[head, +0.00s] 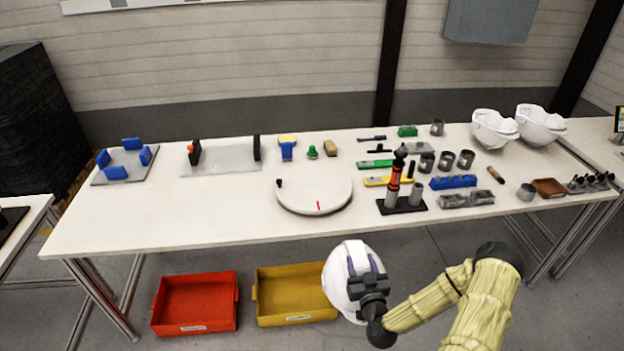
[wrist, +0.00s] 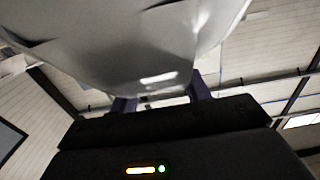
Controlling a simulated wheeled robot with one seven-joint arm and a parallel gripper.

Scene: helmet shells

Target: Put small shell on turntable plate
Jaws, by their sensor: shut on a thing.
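A white helmet shell (head: 342,278) is held by my gripper (head: 362,266) in front of the table's near edge, above the floor in the head view. The gripper is shut on the shell, with its purple fingers on the shell's near side. In the wrist view the shell (wrist: 130,45) fills the top, just beyond the finger bases (wrist: 160,104); the fingertips are hidden there. The round white turntable plate (head: 310,192) lies on the table, empty apart from a red mark, with a small black knob at its left edge. The shell is apart from the plate.
Two other white shells (head: 494,129) (head: 540,126) stand at the table's back right. A dark stand with a red-banded tool (head: 394,188) rises just right of the plate. Red (head: 196,303) and yellow (head: 289,294) bins are below. The table's front left (head: 150,220) is clear.

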